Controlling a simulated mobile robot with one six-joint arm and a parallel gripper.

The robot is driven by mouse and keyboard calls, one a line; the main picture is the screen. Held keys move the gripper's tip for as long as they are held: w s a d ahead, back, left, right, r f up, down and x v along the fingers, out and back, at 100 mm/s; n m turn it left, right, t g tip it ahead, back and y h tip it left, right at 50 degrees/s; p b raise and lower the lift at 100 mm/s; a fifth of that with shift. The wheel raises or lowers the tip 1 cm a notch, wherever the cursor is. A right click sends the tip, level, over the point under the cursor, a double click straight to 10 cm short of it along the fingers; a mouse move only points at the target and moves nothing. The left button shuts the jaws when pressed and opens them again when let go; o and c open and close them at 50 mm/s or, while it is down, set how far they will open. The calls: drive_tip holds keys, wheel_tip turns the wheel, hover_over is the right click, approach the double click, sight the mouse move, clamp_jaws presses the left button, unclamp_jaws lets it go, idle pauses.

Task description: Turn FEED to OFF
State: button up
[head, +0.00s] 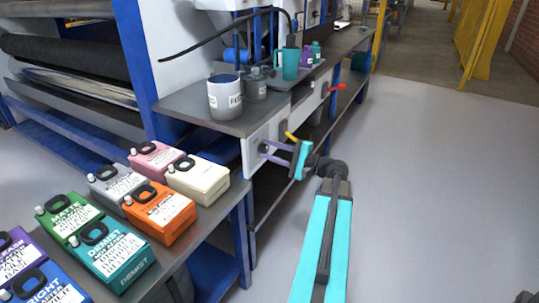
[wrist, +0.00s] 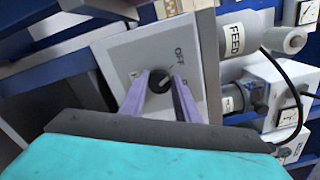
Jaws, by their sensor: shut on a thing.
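A black round knob (wrist: 159,81) sits on a light grey panel (wrist: 125,52), with the word OFF to its upper right. Other marks on the panel are partly covered or too small to read. My gripper (wrist: 160,84) has its two purple fingers on either side of the knob, shut on it. In the head view my gripper (head: 267,151) reaches the front of the white control box (head: 257,135) at the bench edge; the knob is small there. A white and grey cup (head: 226,97) lettered FEED stands on the bench above; it also shows in the wrist view (wrist: 238,62).
A yellow lever (head: 291,136) is close to my gripper, and a red lever (head: 336,88) is farther along. A teal mug (head: 290,64) stands on the bench. Several coloured, labelled canisters crowd the table (head: 205,222) at lower left. The floor (head: 430,190) to the right is clear.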

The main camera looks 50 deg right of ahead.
drive_tip(key=shift+n, duration=0.3)
drive_tip(key=o, duration=1)
drive_tip(key=shift+o, duration=0.2)
drive_tip(key=shift+s, duration=0.1)
drive_tip(key=p+v, duration=0.1)
drive_tip(key=v, duration=1.2)
drive_tip(key=shift+s+p, duration=0.35)
drive_tip(key=shift+s, duration=0.05)
drive_tip(key=shift+f, duration=0.1)
